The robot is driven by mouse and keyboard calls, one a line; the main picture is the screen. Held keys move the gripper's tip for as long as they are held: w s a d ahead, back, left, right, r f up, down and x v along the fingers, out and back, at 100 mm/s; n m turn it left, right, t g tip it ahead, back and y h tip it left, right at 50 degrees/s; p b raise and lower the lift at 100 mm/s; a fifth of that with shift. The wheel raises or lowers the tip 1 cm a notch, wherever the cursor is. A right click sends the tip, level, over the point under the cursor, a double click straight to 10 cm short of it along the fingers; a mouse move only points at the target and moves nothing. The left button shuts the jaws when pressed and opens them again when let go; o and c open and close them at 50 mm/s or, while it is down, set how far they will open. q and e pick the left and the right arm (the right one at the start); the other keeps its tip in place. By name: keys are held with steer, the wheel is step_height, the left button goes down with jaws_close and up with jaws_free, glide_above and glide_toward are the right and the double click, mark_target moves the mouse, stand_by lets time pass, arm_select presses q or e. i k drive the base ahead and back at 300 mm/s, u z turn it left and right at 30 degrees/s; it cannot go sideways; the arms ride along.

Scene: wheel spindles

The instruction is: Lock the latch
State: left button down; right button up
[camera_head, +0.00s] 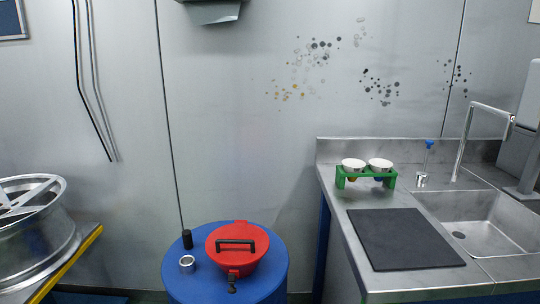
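A red round lidded container (228,262) with a black bar handle (235,245) sits on the blue round drum top (275,275) at the lower middle. At its front edge is a small red and dark piece that looks like the latch (232,282). It is too small to tell whether it is locked or open. Neither of my grippers shows in the head view.
A black cylinder (187,239) and a silver ring-like cup (187,263) stand left of the red container. A steel sink counter (375,290) with a dark mat (403,240) and green cup holder (366,173) is at right. Metal wheels (35,250) are at left.

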mark_target(232, 278)
steer(key=z, duration=0.95)
steer(key=k, duration=0.65)
steer(key=u, duration=0.95)
